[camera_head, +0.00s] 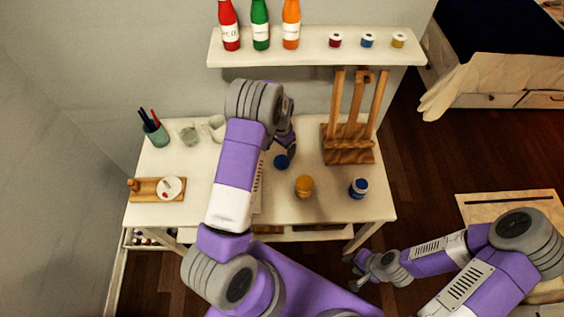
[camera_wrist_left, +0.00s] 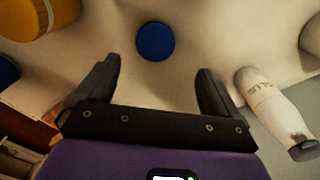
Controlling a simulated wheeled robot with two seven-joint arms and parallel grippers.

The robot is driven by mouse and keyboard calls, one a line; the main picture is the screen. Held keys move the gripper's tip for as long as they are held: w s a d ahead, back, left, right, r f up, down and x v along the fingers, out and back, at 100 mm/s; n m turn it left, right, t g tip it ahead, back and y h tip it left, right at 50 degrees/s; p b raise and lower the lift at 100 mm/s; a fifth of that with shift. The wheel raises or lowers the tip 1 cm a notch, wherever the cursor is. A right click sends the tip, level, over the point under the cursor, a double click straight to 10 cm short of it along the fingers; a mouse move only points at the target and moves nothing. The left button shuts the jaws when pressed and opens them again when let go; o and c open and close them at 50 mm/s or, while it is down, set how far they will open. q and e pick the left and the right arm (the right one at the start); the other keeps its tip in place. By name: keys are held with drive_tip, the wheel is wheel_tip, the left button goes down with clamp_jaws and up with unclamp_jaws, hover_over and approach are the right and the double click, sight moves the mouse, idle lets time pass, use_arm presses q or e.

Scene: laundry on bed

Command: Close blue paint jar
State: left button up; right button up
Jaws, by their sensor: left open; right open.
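A round blue lid (camera_head: 281,161) lies flat on the white table, and it shows in the left wrist view (camera_wrist_left: 155,41) just beyond the gap between my left fingers. My left gripper (camera_head: 291,148) is open and empty above the table near the lid; its two dark fingers show in the wrist view (camera_wrist_left: 157,72). A blue paint jar (camera_head: 358,188) with a pale label stands upright near the table's right front corner; I cannot tell clearly whether its blue top is paint or a cover. My right gripper (camera_head: 362,272) is open, low in front of the table and away from the jar.
A yellow jar (camera_head: 304,186) stands between the lid and blue jar. A wooden easel (camera_head: 348,145) stands at the back right. A labelled white tube (camera_wrist_left: 268,103) lies beside my left fingers. A cup of brushes (camera_head: 155,133) and wooden tray (camera_head: 146,190) are left. A shelf (camera_head: 315,58) hangs above.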

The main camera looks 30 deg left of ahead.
sight(282, 161)
use_arm(q)
drive_tip(key=shift+f, duration=1.2)
drive_tip(key=shift+s+d+f, duration=0.1)
drive_tip(key=shift+d+f, duration=0.1)
drive_tip(key=shift+f, duration=1.15)
drive_tip(key=shift+s+d+f, duration=0.1)
drive_tip(key=shift+d+f, duration=0.05)
drive_tip(key=shift+f, duration=1.15)
drive_tip(key=c, duration=1.1)
